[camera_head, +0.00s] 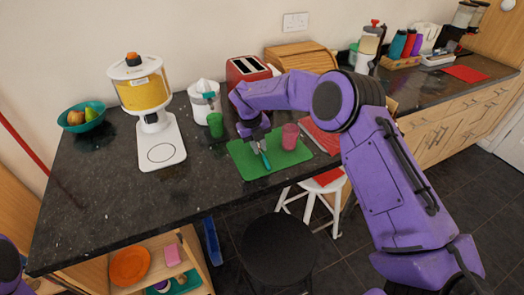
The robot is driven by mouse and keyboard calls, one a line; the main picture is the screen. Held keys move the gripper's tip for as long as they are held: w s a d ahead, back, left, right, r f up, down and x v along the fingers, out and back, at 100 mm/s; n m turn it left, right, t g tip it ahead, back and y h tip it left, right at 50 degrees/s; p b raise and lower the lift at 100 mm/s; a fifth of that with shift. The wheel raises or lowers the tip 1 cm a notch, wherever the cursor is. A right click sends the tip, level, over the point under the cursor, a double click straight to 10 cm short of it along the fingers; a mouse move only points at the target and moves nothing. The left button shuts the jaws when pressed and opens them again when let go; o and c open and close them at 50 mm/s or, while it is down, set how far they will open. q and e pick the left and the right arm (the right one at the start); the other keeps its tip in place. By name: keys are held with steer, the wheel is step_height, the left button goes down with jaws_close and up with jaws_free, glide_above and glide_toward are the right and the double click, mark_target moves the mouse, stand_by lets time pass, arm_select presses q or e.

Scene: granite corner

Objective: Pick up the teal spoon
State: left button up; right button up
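The teal spoon (265,160) shows as a thin teal shape on the green board (249,169), its upper end partly hidden by my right gripper. My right gripper (259,144) reaches down over the board from the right arm, with its fingertips right at the spoon's upper end. The view is too small to tell whether the fingers are open or closed on it. My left gripper is out of view; only a purple part of mine shows at the lower left edge.
A pink cup (289,136) stands on the board just right of the gripper. A green cup (215,125), a white juicer (204,101) and a red toaster (246,72) stand behind and left. A cereal dispenser (146,105) stands farther left. The front left counter (100,205) is clear.

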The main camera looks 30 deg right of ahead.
steer(key=shift+d+f, duration=0.25)
steer(key=shift+f, duration=0.4)
jaws_close()
step_height(320, 180, up, 10)
steer(key=b, duration=0.2)
steer(key=shift+b, duration=0.4)
